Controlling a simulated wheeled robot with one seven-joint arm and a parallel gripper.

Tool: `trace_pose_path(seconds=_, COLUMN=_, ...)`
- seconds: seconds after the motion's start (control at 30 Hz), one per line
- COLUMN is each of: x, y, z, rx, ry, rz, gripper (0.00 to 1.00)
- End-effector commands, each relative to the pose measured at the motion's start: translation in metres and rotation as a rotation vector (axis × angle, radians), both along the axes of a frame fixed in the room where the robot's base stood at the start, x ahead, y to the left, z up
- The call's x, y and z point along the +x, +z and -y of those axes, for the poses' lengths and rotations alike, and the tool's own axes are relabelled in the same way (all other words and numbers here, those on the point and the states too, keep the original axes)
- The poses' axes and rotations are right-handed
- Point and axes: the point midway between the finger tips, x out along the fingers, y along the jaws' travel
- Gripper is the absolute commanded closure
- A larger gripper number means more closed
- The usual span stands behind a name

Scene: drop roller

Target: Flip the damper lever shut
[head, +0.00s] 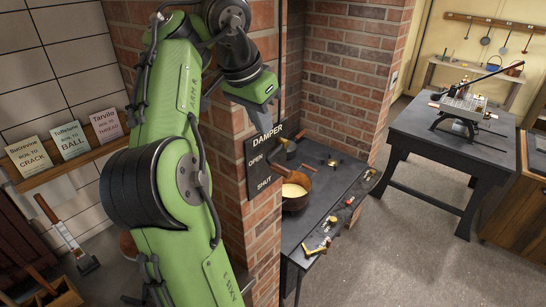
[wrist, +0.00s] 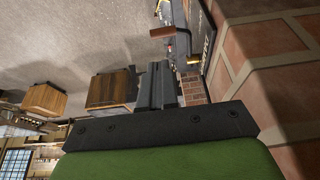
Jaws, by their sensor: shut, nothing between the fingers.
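The black damper plate (head: 259,172) is fixed to the brick pillar and reads DAMPER, OPEN and SHUT. It shows edge-on in the wrist view (wrist: 208,42). A brown wooden handle (wrist: 166,31), seemingly the damper lever's, stands out beside the plate in the wrist view, near a small brass part (wrist: 193,59). In the head view the lever is hard to separate from the pan behind, so I cannot tell its setting. My gripper (head: 262,121) hangs just above the plate's top. Its fingers (wrist: 157,84) are together and empty, apart from the handle.
The brick pillar (wrist: 262,63) is close on my gripper's right in the wrist view. A dark bench (head: 345,185) with a pan (head: 294,203) stands beyond the plate. Another dark table (head: 435,125) stands farther right. Open floor (head: 405,260) lies between.

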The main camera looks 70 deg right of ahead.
Motion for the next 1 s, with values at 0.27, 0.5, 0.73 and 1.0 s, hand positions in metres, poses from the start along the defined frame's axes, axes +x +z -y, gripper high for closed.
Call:
trace_pose_path(seconds=0.27, x=-0.004, y=-0.021, z=0.008, rx=0.005, ry=0.0, rz=0.003, gripper=1.0)
trace_pose_path(seconds=0.5, x=-0.008, y=-0.04, z=0.015, rx=0.01, ry=-0.003, rz=0.003, gripper=1.0)
trace_pose_path(seconds=0.73, x=-0.013, y=-0.056, z=0.02, rx=0.011, ry=-0.005, rz=-0.005, gripper=1.0)
trace_pose_path(seconds=1.0, x=-0.016, y=-0.087, z=0.03, rx=0.004, ry=-0.004, rz=-0.004, gripper=1.0)
